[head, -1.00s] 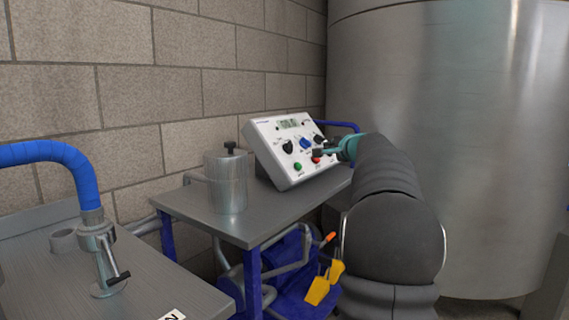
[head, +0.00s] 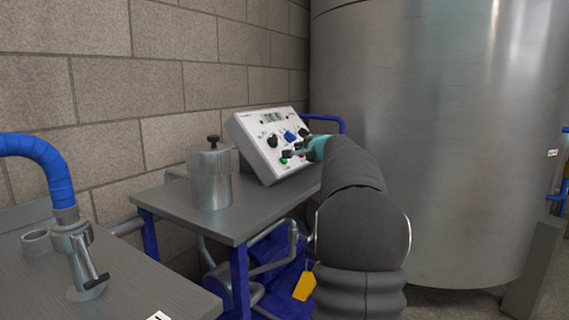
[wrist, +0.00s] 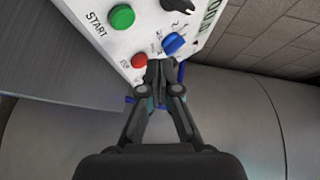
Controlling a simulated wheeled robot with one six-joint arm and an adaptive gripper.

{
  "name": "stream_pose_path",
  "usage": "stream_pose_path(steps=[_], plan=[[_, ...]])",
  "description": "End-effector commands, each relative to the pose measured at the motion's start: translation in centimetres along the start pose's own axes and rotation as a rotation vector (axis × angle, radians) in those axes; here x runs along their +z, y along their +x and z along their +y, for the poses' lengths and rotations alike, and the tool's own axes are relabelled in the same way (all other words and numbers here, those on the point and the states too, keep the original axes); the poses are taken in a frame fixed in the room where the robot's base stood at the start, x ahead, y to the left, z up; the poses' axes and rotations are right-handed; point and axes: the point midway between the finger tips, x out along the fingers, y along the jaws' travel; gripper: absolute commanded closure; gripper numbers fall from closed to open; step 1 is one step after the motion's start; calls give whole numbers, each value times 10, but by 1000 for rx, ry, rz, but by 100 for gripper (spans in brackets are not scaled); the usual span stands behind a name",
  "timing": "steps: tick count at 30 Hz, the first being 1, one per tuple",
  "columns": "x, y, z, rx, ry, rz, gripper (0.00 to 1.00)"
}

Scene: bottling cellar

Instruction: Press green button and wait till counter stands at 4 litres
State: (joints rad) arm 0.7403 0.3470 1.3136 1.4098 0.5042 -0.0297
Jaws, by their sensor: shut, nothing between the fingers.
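The white control box (head: 252,136) sits tilted on the grey table. Its green button (head: 284,161) is at the lower front of the panel. In the wrist view the green button (wrist: 121,16) stands beside the word START, left of my fingertips. The counter display (head: 271,117) is at the panel's top; its digits are too small to read. In the wrist view the display (wrist: 209,18) is partly cut off.
A red button (wrist: 139,61) and a blue knob (wrist: 173,43) are close to my fingertips. A metal canister (head: 210,180) stands on the table left of the box. A large steel tank (head: 430,120) rises at the right. A blue hose (head: 45,165) is at left.

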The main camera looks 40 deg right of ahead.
Motion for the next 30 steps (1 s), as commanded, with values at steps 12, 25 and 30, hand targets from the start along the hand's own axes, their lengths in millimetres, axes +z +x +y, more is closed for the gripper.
stream_pose_path(steps=[12,25,30], plan=[[19,27,21,0,0,2,100],[20,29,21,0,0,2,100],[20,29,21,0,0,2,100]])
